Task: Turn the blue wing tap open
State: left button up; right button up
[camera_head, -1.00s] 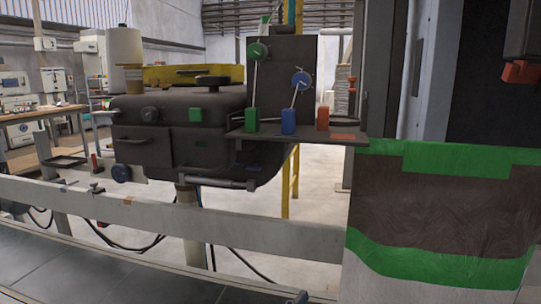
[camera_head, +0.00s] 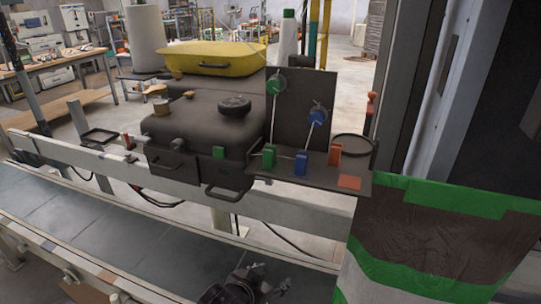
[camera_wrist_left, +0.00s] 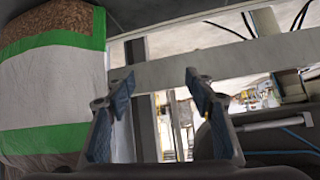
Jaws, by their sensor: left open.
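On the upright dark panel in the head view is a round blue fitting (camera_head: 318,115) with a pale rod running down from it; it is the likeliest blue wing tap, but its wings are too small to make out. A blue block (camera_head: 301,164) stands on the shelf below it. My left gripper (camera_head: 270,279) is low at the bottom edge of the head view, well in front of and below the panel. In the left wrist view its blue-padded fingers (camera_wrist_left: 159,82) are apart with nothing between them. The tap cannot be made out there. My right gripper is not in view.
A green round fitting (camera_head: 277,86), a green block (camera_head: 268,156) and an orange block (camera_head: 335,155) are close to the blue ones. A pale rail (camera_head: 300,258) crosses in front of the machine. A green-banded bag (camera_head: 425,235) stands at the right.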

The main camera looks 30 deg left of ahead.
pick_arm(q)
jog(key=w+a+r+n+t+y, duration=0.3)
jog(key=w+a+r+t, duration=0.4)
jog(key=w+a+r, duration=0.75)
jog(key=w+r, duration=0.1)
jog(key=w, duration=0.6)
jog(key=shift+w+a+r+p, duration=0.25)
jog(key=shift+w+r+p, duration=0.05)
jog(key=shift+r+p, duration=0.05)
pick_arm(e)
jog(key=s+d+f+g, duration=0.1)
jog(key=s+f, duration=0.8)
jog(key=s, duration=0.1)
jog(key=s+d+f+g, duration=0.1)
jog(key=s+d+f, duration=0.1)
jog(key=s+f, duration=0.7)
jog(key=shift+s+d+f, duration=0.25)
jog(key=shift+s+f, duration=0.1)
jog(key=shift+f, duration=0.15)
pick_arm(q)
jog(key=shift+c, duration=0.2)
jog(key=c, duration=1.1)
